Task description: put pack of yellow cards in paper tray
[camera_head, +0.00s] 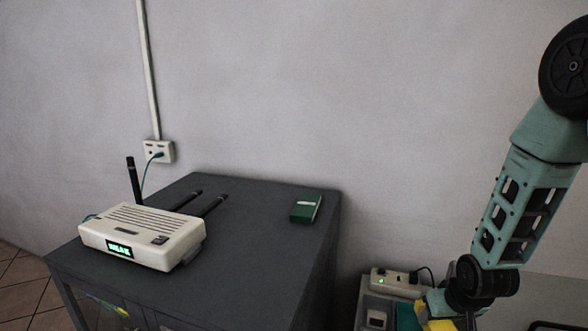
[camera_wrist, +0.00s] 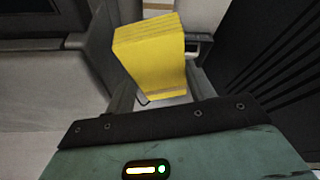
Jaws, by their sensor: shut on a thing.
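The yellow pack of cards (camera_wrist: 150,55) is upright between the two fingers of my gripper (camera_wrist: 160,92) in the wrist view. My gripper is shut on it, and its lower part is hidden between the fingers. In the head view, yellow patches (camera_head: 437,309) show at the bottom edge beside my arm's wrist; I cannot tell which belong to the pack. My gripper's fingers are not clear there. I cannot make out a paper tray in either view.
A dark grey cabinet (camera_head: 265,235) stands at the left with a white router (camera_head: 145,235) and a green box (camera_head: 306,208) on top. A power strip (camera_head: 396,282) lies right of the cabinet, close to my wrist. A dark slatted surface (camera_wrist: 275,65) is at the right in the wrist view.

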